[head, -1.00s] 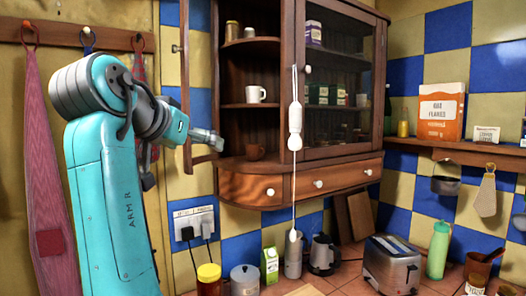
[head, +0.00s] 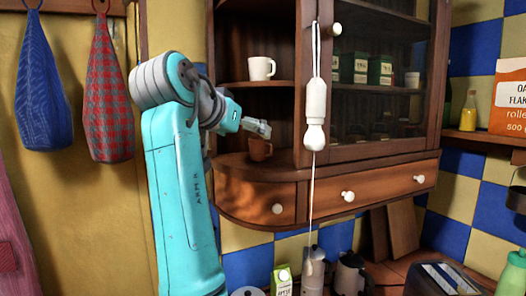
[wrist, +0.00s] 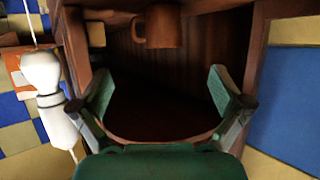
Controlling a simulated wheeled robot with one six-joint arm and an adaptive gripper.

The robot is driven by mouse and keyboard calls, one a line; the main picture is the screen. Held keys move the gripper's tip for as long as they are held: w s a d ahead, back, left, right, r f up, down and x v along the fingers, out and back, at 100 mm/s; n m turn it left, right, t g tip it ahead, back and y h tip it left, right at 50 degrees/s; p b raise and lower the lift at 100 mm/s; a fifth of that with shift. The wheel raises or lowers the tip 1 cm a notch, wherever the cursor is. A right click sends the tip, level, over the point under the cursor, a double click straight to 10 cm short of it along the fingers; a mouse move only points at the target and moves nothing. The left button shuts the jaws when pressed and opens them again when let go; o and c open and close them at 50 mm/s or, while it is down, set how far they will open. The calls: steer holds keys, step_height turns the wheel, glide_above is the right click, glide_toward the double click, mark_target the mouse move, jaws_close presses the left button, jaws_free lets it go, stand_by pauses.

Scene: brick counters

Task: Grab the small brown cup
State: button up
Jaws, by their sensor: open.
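The small brown cup (head: 260,150) stands on the lowest open shelf of the wooden corner cabinet, below a white mug. My gripper (head: 258,128) is at that shelf and overlaps the cup's upper part in the head view. In the wrist view the cup (wrist: 164,28) is at the top middle, with its handle to the left. My gripper (wrist: 163,90) shows there with its two green fingers spread wide and nothing between them. The cup lies beyond the fingertips, apart from them. The wrist picture appears upside down.
A white pull handle (head: 316,100) hangs on a cord just right of my gripper; it also shows at the left of the wrist view (wrist: 45,85). The white mug (head: 261,68) stands on the shelf above. Glass-fronted cabinet doors (head: 370,75) are to the right.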

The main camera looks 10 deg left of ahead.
mark_target(259, 152)
steer(key=shift+x, duration=1.2)
steer(key=x, duration=0.4)
steer(key=shift+s+d, duration=0.1)
steer(key=shift+d, duration=0.15)
steer(key=shift+w+f, duration=0.2)
steer(key=shift+w, duration=0.2)
steer(key=shift+c, duration=0.3)
steer(key=c, duration=1.1)
